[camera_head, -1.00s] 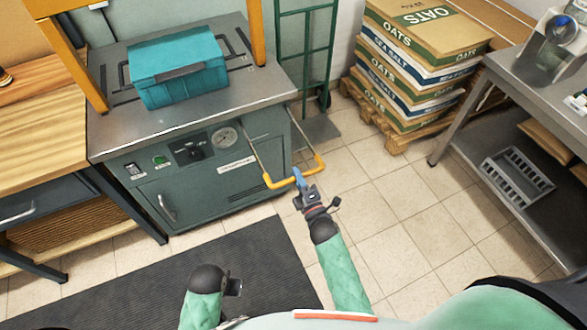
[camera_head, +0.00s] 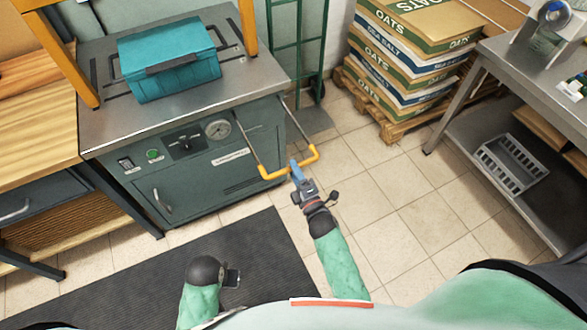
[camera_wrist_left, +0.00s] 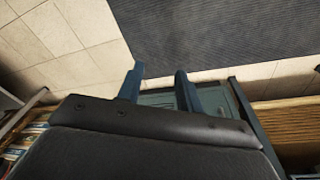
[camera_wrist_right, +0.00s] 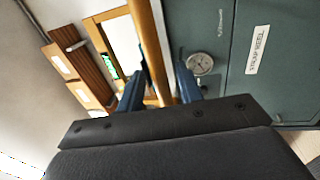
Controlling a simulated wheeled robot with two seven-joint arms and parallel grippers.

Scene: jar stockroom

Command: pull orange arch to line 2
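The orange arch (camera_head: 300,166), a U-shaped bar on two metal rods, sticks out from the front of the green machine. My right gripper (camera_head: 296,170) is at its crossbar. In the right wrist view the orange bar (camera_wrist_right: 152,40) runs between the two blue fingers of this gripper (camera_wrist_right: 163,80), with narrow gaps beside it, so the gripper looks open around the bar. My left gripper (camera_head: 232,278) is low over the dark mat; in the left wrist view it is open and empty (camera_wrist_left: 160,85). I cannot make out a line 2 marking.
The green machine (camera_head: 190,185) has a metal top with a teal box (camera_head: 170,82) and tall orange posts. A wooden bench (camera_head: 35,125) stands left. Stacked sacks (camera_head: 415,50) on a pallet and a metal table (camera_head: 510,55) stand right. The tiled floor (camera_head: 400,210) between is clear.

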